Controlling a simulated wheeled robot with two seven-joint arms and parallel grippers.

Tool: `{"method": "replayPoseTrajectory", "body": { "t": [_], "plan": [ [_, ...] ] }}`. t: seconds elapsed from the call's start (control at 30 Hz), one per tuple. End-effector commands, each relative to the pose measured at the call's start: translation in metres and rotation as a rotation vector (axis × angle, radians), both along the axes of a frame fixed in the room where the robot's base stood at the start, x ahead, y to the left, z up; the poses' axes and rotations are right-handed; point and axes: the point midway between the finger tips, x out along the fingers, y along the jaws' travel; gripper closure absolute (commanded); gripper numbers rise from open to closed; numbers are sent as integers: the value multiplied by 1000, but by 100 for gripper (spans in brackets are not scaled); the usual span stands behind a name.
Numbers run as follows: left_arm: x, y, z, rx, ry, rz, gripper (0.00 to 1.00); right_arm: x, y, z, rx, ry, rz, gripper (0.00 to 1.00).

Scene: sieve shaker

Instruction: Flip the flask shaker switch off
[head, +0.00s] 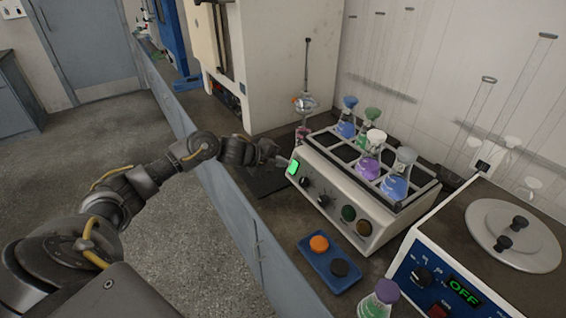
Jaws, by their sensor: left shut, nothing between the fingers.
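The flask shaker (334,186) is a pale box on the bench with a metal rack on top. The rack holds several stoppered flasks with blue, green and purple contents. Its sloping front has a lit green rectangle (293,166) at the left end, then dark knobs and round buttons. I cannot make out which of these is the switch, or any lettering. My left gripper (281,162) is shut and empty, its tips just left of the green rectangle. I cannot tell whether they touch the panel. My right gripper is not in view.
A blue tray (318,273) with an orange and a black round piece lies in front of the shaker. A blue device (408,272) showing OFF stands at the right. A stoppered flask (378,302) stands near the front. A thin glass apparatus (305,103) rises behind my gripper.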

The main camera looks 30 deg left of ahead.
Motion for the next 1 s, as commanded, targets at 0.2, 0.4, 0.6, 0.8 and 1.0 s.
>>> {"method": "replayPoseTrajectory", "body": {
  "t": [0.2,0.4,0.6,0.8,1.0],
  "plan": [
    [-31,12,32,6,2,-11,100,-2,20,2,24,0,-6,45],
    [-59,25,55,7,6,-8,100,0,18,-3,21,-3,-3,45],
    [-72,31,69,4,7,-6,100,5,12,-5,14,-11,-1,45],
    [-74,31,72,2,8,-9,100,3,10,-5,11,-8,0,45],
    [-74,31,72,2,8,-9,100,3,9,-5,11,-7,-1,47]
  ]
}}
